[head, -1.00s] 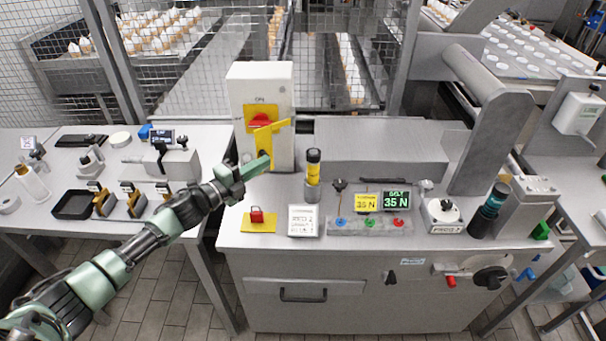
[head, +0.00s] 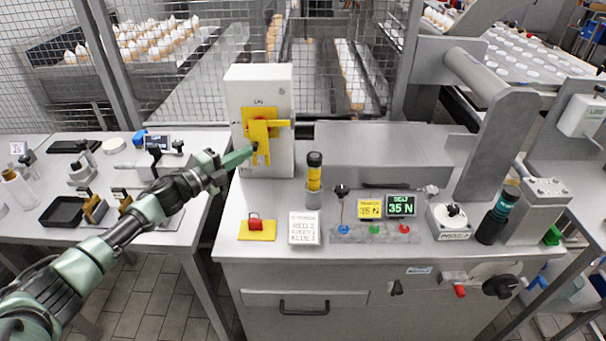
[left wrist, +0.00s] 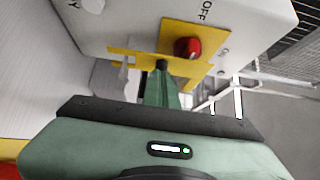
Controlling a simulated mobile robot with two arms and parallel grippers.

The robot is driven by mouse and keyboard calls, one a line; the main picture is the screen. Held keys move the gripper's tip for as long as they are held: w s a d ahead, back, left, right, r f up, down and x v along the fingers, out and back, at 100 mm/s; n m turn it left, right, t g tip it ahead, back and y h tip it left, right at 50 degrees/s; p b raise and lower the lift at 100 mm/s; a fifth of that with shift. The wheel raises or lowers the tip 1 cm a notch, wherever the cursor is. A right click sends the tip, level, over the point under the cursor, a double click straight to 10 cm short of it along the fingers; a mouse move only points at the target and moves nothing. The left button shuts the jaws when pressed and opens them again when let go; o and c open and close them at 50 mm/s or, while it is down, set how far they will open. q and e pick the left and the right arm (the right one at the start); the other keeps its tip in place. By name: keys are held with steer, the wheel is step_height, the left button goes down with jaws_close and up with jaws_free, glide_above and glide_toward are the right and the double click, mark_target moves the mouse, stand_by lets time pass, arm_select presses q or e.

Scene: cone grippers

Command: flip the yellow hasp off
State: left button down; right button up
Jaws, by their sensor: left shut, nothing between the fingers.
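The white switch box (head: 280,88) stands at the back left of the grey cabinet, with a yellow plate on its front. The yellow hasp (head: 259,132) hangs down over the plate, and a yellow bar reaches right from it. The red knob (left wrist: 187,47) shows on its plate in the left wrist view, close above the yellow hasp (left wrist: 192,67); the head view hides most of it. My left gripper (head: 251,150) is shut and empty, its tip at the hasp's lower part. In the left wrist view the tip (left wrist: 162,68) overlaps the hasp; contact is unclear. My right gripper is out of view.
A yellow-black cylinder (head: 314,172) stands right of the box. A red padlock on a yellow plate (head: 257,234) and a white label block (head: 304,229) lie in front. Wire mesh is behind. Small tools sit on the left table.

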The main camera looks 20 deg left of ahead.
arm_select(q)
steer(key=shift+w+a+r, duration=0.1)
steer(key=shift+r, duration=0.1)
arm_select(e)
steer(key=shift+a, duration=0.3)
arm_select(q)
steer(key=shift+r, duration=0.1)
